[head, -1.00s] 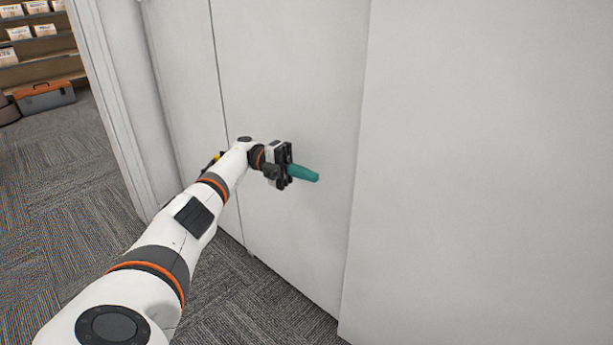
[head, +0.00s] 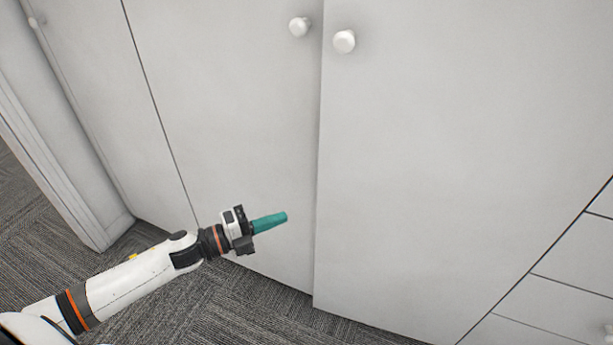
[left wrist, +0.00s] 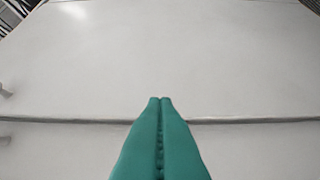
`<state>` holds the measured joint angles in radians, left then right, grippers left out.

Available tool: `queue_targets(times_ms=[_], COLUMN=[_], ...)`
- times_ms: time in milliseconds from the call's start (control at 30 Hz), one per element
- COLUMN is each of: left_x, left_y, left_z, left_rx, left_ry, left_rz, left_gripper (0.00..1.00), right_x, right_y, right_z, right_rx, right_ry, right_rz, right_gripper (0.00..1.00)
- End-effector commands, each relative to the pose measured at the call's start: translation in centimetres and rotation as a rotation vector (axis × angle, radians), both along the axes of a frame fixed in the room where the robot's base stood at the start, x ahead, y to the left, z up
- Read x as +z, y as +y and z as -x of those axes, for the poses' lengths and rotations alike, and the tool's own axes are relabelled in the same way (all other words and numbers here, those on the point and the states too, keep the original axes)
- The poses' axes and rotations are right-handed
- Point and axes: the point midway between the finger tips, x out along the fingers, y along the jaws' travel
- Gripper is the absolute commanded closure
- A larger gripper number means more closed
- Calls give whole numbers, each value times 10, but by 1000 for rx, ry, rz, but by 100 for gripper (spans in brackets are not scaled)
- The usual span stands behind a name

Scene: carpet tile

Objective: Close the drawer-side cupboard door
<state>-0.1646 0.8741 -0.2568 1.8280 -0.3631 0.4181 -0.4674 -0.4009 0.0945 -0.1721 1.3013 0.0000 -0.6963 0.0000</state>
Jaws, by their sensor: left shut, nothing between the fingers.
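The drawer-side door (head: 430,150) is the wide white panel left of the drawers, with a round white knob (head: 344,41) near its upper left edge. That edge looks slightly proud of the neighbouring door (head: 220,110), which has its own knob (head: 299,27). My left gripper (head: 286,216) is shut and empty, its teal fingers pointing right, in front of the neighbouring door just left of the seam. In the left wrist view the fingertips (left wrist: 160,99) overlap the seam between the panels; I cannot tell whether they touch. My right gripper is not in view.
White drawer fronts (head: 570,305) are at the lower right. Another white panel (head: 90,90) and a white frame (head: 50,190) are at the left. Grey carpet (head: 220,315) shows below the doors, with open floor at the lower left.

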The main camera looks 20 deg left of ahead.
Motion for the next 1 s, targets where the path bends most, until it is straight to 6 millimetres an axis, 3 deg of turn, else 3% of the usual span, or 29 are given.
queue_targets(times_ms=[267, 667, 800, 1000], left_x=[1, 2, 1, 0], left_y=[-18, -70, -68, -67], left_z=[-16, -74, -95, -110], left_rx=[7, 6, 8, 7], left_ry=[1, 1, 3, 4], left_rz=[1, 0, -1, 0], left_gripper=[100, 100, 100, 100], right_x=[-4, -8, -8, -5], right_y=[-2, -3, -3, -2], right_z=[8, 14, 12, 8], right_rx=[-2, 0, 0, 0], right_ry=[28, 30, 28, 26], right_rz=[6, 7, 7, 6], right_gripper=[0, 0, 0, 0])
